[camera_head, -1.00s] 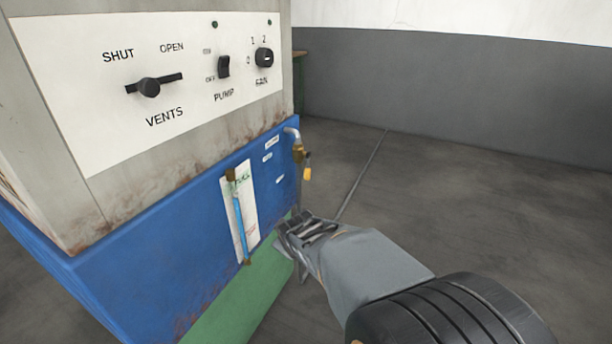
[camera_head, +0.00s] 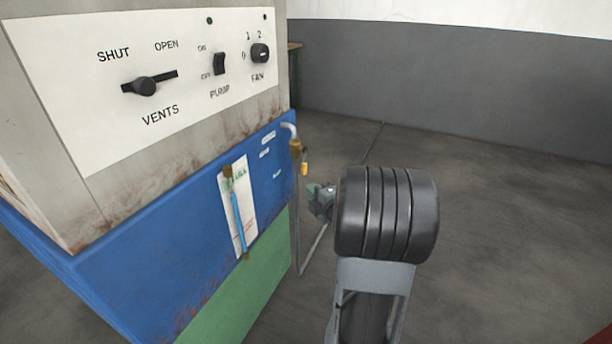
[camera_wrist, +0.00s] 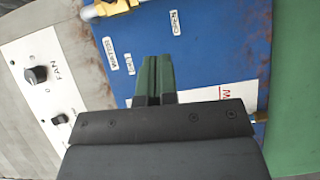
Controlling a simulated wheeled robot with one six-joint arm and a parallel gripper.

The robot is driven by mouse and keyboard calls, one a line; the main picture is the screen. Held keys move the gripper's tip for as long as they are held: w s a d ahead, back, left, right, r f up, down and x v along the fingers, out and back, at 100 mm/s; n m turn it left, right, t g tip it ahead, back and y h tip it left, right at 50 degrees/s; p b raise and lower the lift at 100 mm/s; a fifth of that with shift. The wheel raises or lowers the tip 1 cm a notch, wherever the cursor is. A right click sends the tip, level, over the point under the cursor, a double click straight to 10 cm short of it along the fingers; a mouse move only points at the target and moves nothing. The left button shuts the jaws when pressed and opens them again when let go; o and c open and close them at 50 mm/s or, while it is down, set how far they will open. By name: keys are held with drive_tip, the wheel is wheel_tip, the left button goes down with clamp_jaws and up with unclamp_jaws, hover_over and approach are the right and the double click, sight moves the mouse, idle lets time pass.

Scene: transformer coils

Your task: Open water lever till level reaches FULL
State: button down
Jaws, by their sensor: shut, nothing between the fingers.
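The water lever (camera_head: 304,168) is a small yellow handle hanging down from a brass valve (camera_head: 296,149) at the right edge of the blue panel. In the wrist view, the yellow and brass valve parts (camera_wrist: 92,12) show at the top, cut by the frame edge. The level gauge (camera_head: 238,207) is a white strip with a blue tube; the blue ends a little below the green FULL mark. My gripper (camera_head: 317,196) is shut and empty, just below and right of the lever, apart from it, partly hidden behind my wrist. Its fingers (camera_wrist: 155,77) point at the panel.
The blue panel (camera_head: 130,265) carries small WATER, SHUT and OPEN labels. A white control plate (camera_head: 110,120) above has the vents lever, pump switch and fan knob. A thin pipe (camera_head: 312,255) runs down below the valve.

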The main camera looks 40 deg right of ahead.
sight(304, 169)
drive_tip(key=w+d+b, duration=0.2)
drive_tip(key=w+d, duration=0.1)
drive_tip(key=w, duration=0.6)
drive_tip(key=shift+d+f, duration=0.2)
drive_tip(key=shift+d, duration=0.15)
drive_tip(key=shift+w+d+f+b, duration=0.15)
drive_tip(key=shift+w+d+b, duration=0.1)
drive_tip(key=shift+d+b, duration=0.3)
drive_tip(key=shift+r, duration=0.2)
